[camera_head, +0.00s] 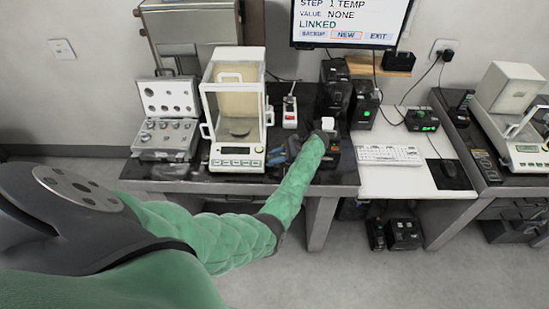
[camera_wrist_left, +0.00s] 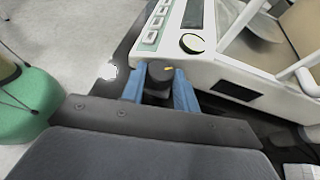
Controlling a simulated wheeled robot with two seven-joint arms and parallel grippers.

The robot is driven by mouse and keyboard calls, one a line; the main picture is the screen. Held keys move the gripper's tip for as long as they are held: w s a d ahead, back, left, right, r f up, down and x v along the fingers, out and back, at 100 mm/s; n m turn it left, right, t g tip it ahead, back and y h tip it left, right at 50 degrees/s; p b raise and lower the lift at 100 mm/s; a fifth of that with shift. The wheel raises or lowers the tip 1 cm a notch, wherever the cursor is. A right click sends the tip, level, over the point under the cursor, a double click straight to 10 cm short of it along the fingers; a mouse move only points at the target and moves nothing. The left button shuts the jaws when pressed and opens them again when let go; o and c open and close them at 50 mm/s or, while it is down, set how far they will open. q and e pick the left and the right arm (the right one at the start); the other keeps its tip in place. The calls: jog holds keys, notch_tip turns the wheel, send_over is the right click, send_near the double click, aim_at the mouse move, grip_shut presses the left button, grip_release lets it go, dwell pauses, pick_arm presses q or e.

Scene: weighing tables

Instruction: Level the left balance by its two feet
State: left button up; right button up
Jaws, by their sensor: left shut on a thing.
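The left balance (camera_head: 236,118) is a white balance with a glass draft shield and a front keypad. It stands on the dark table left of the monitor. My left gripper (camera_head: 279,156) is at its right front corner. In the left wrist view the two blue fingers (camera_wrist_left: 159,88) close around a dark round foot knob (camera_wrist_left: 159,71) with a yellow mark. The knob sits at the corner of the balance's white base (camera_wrist_left: 205,72). A round pale level window (camera_wrist_left: 193,43) shows near that corner; its bubble is too small to read. The other foot cannot be made out. My right gripper is out of view.
An open case of weights (camera_head: 166,137) stands left of the balance. A red-and-white device (camera_head: 290,113) and dark boxes (camera_head: 335,91) stand behind my forearm. A keyboard (camera_head: 389,155) lies on the white table. Another balance (camera_head: 510,115) is at far right.

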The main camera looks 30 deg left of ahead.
pick_arm(q)
jog(key=shift+w+r+n+g+h, duration=0.1)
jog(key=shift+n+g+h, duration=0.3)
jog(key=shift+n, duration=0.1)
jog(key=o, duration=0.7)
jog(key=b+v, duration=0.2)
jog(key=v, duration=0.4)
jog(key=shift+w+d+b, duration=0.1)
jog(key=shift+w+b, duration=0.05)
jog(key=shift+b, duration=0.15)
jog(key=shift+w+d+r, duration=0.25)
jog(key=shift+w+d, duration=0.2)
jog(key=shift+d, duration=0.05)
